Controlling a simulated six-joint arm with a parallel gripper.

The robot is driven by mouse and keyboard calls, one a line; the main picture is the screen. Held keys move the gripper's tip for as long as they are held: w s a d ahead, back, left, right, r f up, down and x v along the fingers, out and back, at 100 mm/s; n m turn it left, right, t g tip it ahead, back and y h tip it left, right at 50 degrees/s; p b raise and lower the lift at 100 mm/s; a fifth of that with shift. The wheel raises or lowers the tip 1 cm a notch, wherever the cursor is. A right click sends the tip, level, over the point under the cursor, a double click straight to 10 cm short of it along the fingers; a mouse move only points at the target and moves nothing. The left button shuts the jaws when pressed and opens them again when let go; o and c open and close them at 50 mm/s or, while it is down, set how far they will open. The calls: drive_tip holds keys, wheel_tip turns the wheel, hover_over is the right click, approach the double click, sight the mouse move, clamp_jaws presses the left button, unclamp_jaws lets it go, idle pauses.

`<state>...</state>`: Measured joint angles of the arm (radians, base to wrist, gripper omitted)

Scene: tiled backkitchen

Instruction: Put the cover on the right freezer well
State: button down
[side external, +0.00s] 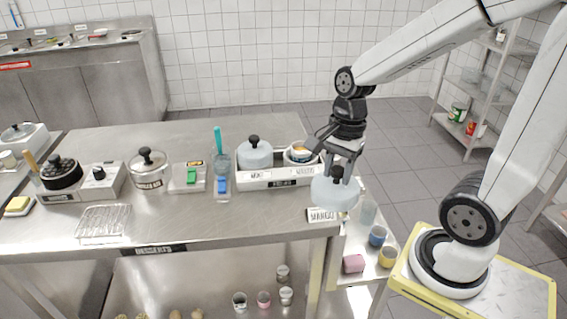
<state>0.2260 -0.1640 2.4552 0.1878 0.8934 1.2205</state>
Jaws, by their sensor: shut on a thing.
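The freezer box (278,181) is a low white-grey unit with two wells near the right end of the steel table. A pale domed cover with a black knob (254,155) sits on its left well. The right well is uncovered and shows a round tub (301,154) with a coloured band, partly behind my gripper. My gripper (337,174) is shut on the black knob of a second pale cover (333,194). This cover hangs roughly level at the table's right end, in front and to the right of the right well; its height above the table is hard to tell.
A MANGO card (323,215) lies just below the held cover. Left of the freezer are a blue-handled tool (221,163), a box with a green block (189,178) and a lidded pot (150,170). Cups (377,236) stand on a lower side shelf.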

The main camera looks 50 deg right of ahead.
drive_tip(key=w+d+m, duration=0.6)
drive_tip(key=w+d, duration=1.1)
drive_tip(key=w, duration=0.2)
drive_tip(key=shift+w+t, duration=0.4)
drive_tip(key=shift+d+f, duration=0.1)
drive_tip(key=shift+f, duration=0.1)
drive_tip(key=shift+f, duration=3.1)
drive_tip(key=shift+f, duration=0.15)
unclamp_jaws()
